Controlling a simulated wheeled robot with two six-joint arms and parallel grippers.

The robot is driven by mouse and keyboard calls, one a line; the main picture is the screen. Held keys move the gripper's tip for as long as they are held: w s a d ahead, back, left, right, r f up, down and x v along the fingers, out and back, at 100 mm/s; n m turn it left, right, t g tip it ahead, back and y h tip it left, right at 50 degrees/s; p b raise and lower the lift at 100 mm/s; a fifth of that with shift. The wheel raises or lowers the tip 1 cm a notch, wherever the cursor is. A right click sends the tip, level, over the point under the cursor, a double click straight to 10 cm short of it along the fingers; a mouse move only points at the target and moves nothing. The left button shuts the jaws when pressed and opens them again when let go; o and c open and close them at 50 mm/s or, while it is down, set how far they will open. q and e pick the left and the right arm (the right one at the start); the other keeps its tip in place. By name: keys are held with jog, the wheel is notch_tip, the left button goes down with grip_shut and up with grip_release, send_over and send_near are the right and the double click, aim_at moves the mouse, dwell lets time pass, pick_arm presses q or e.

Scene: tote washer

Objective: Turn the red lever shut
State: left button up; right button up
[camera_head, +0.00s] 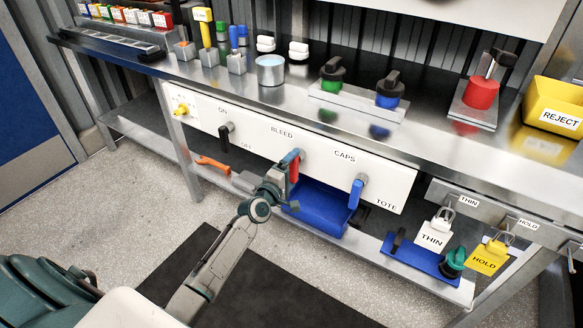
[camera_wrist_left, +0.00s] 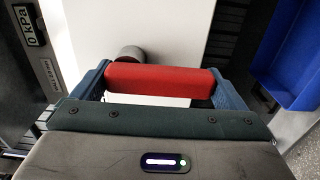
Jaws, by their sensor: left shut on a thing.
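The red lever (camera_head: 295,171) is on the white panel under the bench, below the word BLEED, and hangs down from its grey pivot (camera_head: 301,154). My left gripper (camera_head: 288,166) reaches it from the front and is shut on it. In the left wrist view the red lever (camera_wrist_left: 160,77) lies across between the two blue fingers of my left gripper (camera_wrist_left: 160,88), with the grey pivot (camera_wrist_left: 131,54) behind it. The fingers and arm hide part of the lever in the head view. My right gripper is not in view.
A black lever (camera_head: 224,137) and a blue lever (camera_head: 355,192) hang on the white panel (camera_head: 325,166) on either side. A blue bin (camera_head: 318,213) stands on the lower shelf, close to my left gripper. THIN and HOLD tags (camera_head: 488,258) hang at the right.

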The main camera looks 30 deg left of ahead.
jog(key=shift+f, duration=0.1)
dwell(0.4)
pick_arm(q)
jog(key=o, duration=1)
jog(key=shift+o, duration=0.2)
jog(key=shift+s, duration=0.35)
jog(key=s+p, duration=0.2)
jog(key=s, duration=0.8)
jog(key=shift+a, duration=0.35)
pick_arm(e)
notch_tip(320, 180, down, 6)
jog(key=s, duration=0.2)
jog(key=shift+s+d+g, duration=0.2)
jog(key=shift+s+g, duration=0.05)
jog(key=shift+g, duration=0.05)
